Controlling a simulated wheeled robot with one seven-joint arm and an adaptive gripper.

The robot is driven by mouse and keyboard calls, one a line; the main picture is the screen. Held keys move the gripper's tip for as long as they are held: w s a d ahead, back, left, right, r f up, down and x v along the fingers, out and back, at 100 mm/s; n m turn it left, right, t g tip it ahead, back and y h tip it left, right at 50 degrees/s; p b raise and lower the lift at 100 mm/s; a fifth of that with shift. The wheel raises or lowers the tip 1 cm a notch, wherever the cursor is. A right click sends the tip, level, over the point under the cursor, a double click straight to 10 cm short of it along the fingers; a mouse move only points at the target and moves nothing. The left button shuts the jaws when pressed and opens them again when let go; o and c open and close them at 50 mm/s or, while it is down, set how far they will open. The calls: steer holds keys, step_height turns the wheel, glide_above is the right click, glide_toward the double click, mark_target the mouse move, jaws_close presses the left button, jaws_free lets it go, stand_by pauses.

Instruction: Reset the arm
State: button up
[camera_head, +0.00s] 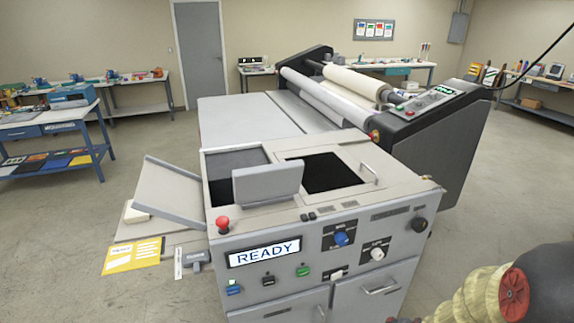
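The laminator's grey front cabinet (290,238) stands in the middle of the view. Its screen (264,253) reads READY. A red mushroom button (222,224) sits at its left top corner. A blue knob (341,239) and a white knob (377,254) are on the front panel. Blue, dark and green buttons (303,270) sit below the screen. A tan ribbed shape with a red disc (513,291) and a dark rounded part fills the lower right corner, close to the camera; I cannot tell if it is my arm. I cannot make out my gripper anywhere.
A long laminator with rollers (345,88) and a dark side housing (445,137) stands behind the cabinet. A sloped tray (160,193) juts out on the left, with a yellow sheet (133,256) near it. Workbenches line the walls.

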steer(key=s+a+r+n, duration=0.2)
steer(key=s+a+r, duration=0.2)
steer(key=r, duration=0.5)
steer(key=s+a+r+n+b, duration=0.1)
steer(key=s+a+r+n, duration=0.2)
steer(key=r, duration=0.7)
steer(key=s+a+r+n+y+b, duration=0.1)
steer(key=s+a+r+n, duration=0.2)
steer(key=s+a+r, duration=0.4)
steer(key=s+r, duration=0.2)
steer(key=s, duration=0.1)
steer(key=shift+s+r, duration=0.3)
steer(key=shift+r, duration=0.1)
